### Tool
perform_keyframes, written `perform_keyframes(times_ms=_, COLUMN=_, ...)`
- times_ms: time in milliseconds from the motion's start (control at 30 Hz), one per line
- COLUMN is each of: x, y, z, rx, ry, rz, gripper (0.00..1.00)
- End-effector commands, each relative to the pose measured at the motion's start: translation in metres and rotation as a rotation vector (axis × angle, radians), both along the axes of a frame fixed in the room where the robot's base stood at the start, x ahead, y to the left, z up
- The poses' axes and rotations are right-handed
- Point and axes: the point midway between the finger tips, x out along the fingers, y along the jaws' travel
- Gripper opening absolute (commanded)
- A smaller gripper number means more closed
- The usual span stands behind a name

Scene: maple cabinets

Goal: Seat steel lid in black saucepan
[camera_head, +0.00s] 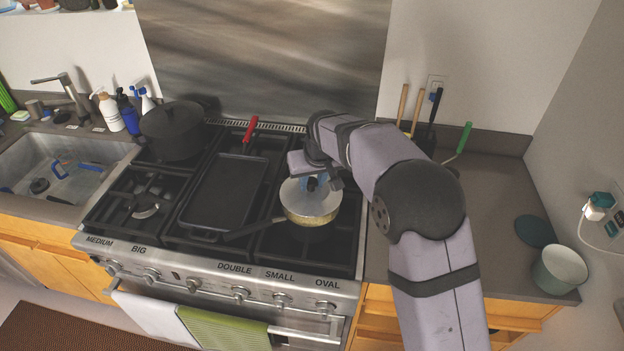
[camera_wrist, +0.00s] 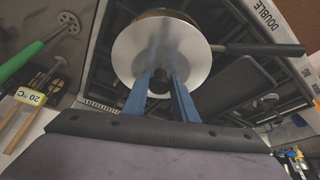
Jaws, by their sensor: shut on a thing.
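The steel lid (camera_head: 298,196) is a pale round disc over the saucepan (camera_head: 312,218) on the right front burner. The saucepan shows a yellowish metal side and a long black handle (camera_head: 255,228) pointing left. My gripper (camera_head: 314,184) is above the lid. In the wrist view its blue fingers (camera_wrist: 160,88) are shut on the lid's black knob (camera_wrist: 158,80). There the lid (camera_wrist: 150,45) hides most of the saucepan, with a brownish edge (camera_wrist: 165,12) showing past its far side. I cannot tell whether the lid touches the rim or sits level.
A black griddle (camera_head: 226,190) with a red handle lies left of the saucepan. A dark lidded pot (camera_head: 174,130) stands at the back left. Upright utensils (camera_head: 436,108) stand behind my arm. A pale green pot (camera_head: 560,270) is on the right counter.

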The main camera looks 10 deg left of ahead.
Motion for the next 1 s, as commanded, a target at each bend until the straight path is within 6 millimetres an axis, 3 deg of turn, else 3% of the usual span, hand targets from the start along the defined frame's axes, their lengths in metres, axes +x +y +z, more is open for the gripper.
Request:
perform_keyframes(times_ms=500, x=0.0, y=0.0, z=-0.036, rx=0.0, ry=-0.001, rz=0.0, gripper=0.0)
perform_keyframes(times_ms=1000, x=0.0, y=0.0, z=-0.041, rx=0.001, ry=-0.002, rz=0.0, gripper=0.0)
